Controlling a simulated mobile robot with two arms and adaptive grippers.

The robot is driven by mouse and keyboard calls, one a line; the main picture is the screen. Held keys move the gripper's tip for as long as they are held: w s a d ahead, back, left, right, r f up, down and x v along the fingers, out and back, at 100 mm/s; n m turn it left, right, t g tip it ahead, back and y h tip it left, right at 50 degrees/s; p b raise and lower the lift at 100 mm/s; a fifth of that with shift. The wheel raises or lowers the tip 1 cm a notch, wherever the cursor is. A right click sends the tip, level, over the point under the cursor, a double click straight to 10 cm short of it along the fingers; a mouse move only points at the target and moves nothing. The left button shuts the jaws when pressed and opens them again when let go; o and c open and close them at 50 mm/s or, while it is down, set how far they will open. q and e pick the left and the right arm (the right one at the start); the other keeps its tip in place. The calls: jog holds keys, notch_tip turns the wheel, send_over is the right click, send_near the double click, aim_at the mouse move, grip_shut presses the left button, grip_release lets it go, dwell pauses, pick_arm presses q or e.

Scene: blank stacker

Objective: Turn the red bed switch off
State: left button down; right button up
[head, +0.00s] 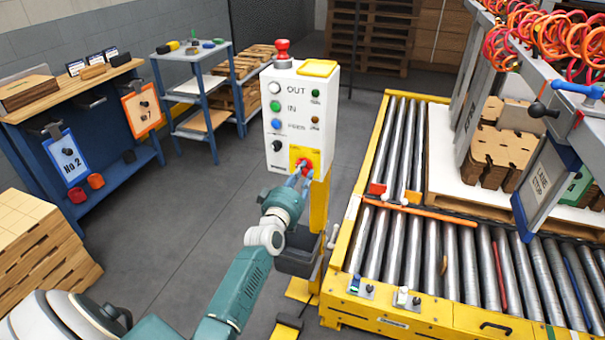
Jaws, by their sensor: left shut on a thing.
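The control box (284,97) is a white panel on a yellow post, with white, green and blue buttons, a black knob and labels. The red bed switch (306,163) sits on a yellow plate (295,153) at the panel's lower right. My left gripper (303,171) is at the front of this plate, shut on the red switch and covering much of it. The turn position of the switch cannot be read. My right gripper is not in view.
A red mushroom button (282,48) stands on top of the box. A roller conveyor (397,240) with yellow rails lies to the right, with brown blanks (497,150) on it. A blue workbench (113,170) and a cart (197,90) stand left. Grey floor (185,215) between is clear.

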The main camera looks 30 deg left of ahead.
pick_arm(q)
jog(key=shift+n, duration=0.5)
jog(key=c, duration=1.5)
grip_release()
jog(key=shift+c, duration=0.2)
jog(key=v, duration=1.2)
jog(key=shift+f, duration=0.15)
